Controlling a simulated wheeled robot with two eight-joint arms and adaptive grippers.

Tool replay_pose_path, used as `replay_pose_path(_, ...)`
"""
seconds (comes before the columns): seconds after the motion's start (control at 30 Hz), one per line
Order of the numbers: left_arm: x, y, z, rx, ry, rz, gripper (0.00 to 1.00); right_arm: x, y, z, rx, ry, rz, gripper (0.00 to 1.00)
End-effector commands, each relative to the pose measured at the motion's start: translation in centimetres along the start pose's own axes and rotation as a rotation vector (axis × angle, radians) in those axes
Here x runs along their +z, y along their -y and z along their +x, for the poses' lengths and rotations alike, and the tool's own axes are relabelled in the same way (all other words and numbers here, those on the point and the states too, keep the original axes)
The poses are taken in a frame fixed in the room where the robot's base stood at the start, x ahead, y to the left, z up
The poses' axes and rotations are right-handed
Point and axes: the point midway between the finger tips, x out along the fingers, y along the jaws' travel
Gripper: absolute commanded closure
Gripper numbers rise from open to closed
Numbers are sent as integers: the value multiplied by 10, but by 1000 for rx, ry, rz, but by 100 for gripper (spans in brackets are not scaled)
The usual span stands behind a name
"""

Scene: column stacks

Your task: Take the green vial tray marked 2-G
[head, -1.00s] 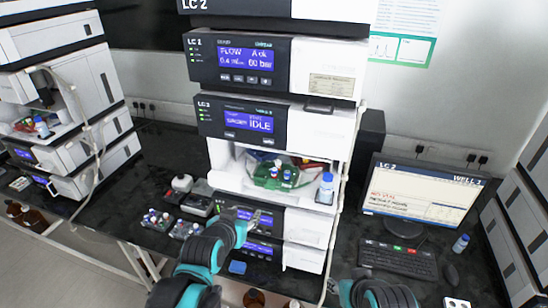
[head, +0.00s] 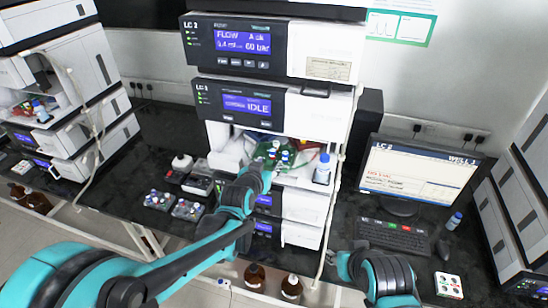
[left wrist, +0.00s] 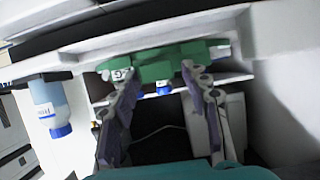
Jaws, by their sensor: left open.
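The green vial tray (head: 272,147) sits in the open bay under the LC 3 unit, with several blue-, white- and red-capped vials. In the left wrist view the tray (left wrist: 158,63) crosses the top, with a blue vial cap showing below it. A small white label is partly visible by the left finger; I cannot read it fully. My left gripper (head: 264,168) is at the bay's front, just before the tray. Its two fingers are open in the left wrist view (left wrist: 160,78), their tips close to the tray; contact is unclear.
A blue-capped bottle (head: 323,169) stands at the bay's right edge, and also shows in the left wrist view (left wrist: 50,105). Small vial racks (head: 186,210) lie on the dark bench to the left. A monitor (head: 420,175) and keyboard (head: 392,232) stand to the right.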

Motion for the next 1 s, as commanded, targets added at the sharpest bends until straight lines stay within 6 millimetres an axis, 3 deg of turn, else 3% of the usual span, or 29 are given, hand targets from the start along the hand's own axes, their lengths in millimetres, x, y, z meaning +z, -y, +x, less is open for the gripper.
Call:
replay_pose_path(0.2,0,0,0,0,0,0,53,0,0,0,0,0,0,60)
replay_pose_path(0.37,0,0,0,0,0,0,96,0,0,0,0,0,0,60)
replay_pose_path(0.4,0,0,0,0,1,0,100,0,0,0,0,0,0,60)
replay_pose_path(0.73,-4,0,-1,0,0,0,100,-1,0,-1,0,0,0,60)
replay_pose_path(1.0,-50,0,-21,0,0,0,100,-7,0,-10,0,0,0,60)
